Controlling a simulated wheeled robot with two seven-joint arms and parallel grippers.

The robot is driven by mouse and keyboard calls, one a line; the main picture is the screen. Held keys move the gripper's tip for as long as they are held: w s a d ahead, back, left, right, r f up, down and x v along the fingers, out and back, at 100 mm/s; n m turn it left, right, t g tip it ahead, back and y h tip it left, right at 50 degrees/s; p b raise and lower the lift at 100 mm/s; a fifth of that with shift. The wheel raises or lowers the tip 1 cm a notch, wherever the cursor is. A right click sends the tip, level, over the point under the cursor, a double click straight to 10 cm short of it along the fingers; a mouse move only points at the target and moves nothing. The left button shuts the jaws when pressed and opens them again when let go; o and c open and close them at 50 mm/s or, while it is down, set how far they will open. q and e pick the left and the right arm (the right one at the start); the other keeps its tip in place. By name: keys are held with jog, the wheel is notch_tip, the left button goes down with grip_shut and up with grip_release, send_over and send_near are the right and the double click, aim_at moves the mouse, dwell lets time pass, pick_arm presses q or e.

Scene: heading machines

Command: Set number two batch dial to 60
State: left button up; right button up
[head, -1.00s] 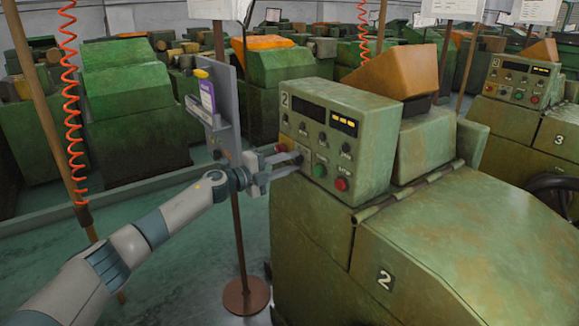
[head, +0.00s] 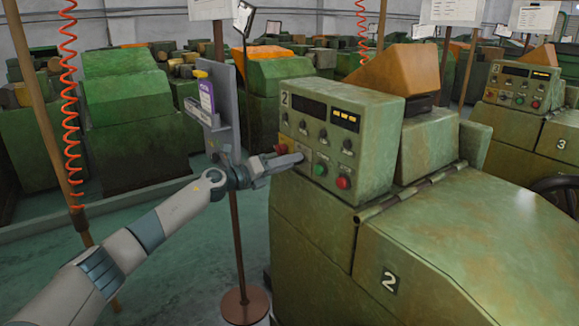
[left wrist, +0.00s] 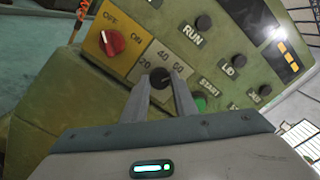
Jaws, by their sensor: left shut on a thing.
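The number two machine's control box (head: 345,100) stands right of centre in the head view, marked 2. Its small dark batch dial (left wrist: 160,76) sits on a pale plate marked 20, 40 and 60 in the left wrist view. My left gripper (head: 299,157) reaches the lower left of the panel. In the left wrist view its fingers (left wrist: 163,88) are shut on the dial, one on each side. The dial's pointer is too small and too hidden to read. My right gripper is not in view.
The red OFF/ON switch (left wrist: 113,42) is just left of the dial. A red stop button (head: 343,183) is lower right on the box. A thin post (head: 238,240) stands beside my left arm.

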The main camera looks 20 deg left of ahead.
pick_arm(q)
jog(key=shift+f, duration=0.2)
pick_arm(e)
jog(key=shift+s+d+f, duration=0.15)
pick_arm(q)
jog(key=o, duration=1)
jog(key=shift+r, duration=0.1)
jog(key=shift+o, duration=0.2)
jog(key=shift+s, duration=0.1)
jog(key=b+v, duration=0.3)
jog(key=v, duration=1.4)
jog(key=shift+b, duration=0.3)
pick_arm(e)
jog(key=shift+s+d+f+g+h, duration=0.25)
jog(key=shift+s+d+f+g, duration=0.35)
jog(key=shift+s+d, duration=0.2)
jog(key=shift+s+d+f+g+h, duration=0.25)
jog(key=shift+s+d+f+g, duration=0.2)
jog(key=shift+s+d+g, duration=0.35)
pick_arm(q)
jog(key=shift+a, duration=0.15)
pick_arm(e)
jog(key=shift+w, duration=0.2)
